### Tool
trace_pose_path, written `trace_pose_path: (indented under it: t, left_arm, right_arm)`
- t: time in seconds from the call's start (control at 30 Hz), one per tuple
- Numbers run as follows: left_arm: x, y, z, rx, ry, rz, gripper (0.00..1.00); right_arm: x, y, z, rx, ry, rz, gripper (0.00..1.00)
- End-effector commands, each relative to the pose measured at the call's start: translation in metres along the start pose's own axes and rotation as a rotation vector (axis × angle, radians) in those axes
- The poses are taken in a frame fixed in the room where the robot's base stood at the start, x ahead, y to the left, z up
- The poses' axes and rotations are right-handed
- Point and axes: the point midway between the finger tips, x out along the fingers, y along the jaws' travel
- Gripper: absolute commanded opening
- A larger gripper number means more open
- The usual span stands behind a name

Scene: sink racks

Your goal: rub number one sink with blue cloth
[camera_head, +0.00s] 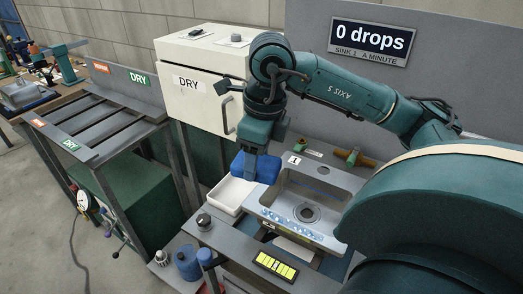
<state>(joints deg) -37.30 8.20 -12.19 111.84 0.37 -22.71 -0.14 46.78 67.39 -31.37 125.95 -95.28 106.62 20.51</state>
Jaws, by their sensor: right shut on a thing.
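The number one sink (328,195) is a grey metal basin at centre right, with a "1" label at its back left corner and a drain in its floor. Small bright blue-white spots lie along its front. My right gripper (256,165) points down at the sink's left edge, shut on the blue cloth (266,168). The cloth hangs over the gap between the white tray and the sink's left rim. I cannot tell if it touches either. The fingertips are partly hidden by the cloth. My left gripper is not in view.
A white tray (226,197) stands left of the sink, below the cloth. A brass tap (352,158) is behind the sink. A yellow-lit panel (275,266) and dark knob (204,221) are in front. A white DRY cabinet (205,95) and slatted rack (90,125) stand left.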

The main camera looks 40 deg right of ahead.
Motion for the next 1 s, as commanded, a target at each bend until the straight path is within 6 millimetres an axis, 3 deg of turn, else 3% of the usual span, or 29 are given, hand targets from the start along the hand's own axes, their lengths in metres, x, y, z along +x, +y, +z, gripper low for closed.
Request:
trace_pose_path:
  t: [0.13,0.33,0.73,1.0]
  left_arm:
    - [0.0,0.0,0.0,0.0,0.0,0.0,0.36]
    - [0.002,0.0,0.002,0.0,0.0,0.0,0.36]
    - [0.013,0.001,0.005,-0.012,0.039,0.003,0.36]
    - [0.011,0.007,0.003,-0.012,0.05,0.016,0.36]
  right_arm:
    - [-0.006,-0.004,-0.005,0.151,0.001,-0.018,0.35]
    - [-0.005,-0.005,-0.007,0.218,0.001,-0.026,0.35]
    - [0.035,-0.005,-0.012,0.215,0.002,-0.025,0.35]
    - [0.041,-0.005,-0.012,0.214,0.0,-0.026,0.35]
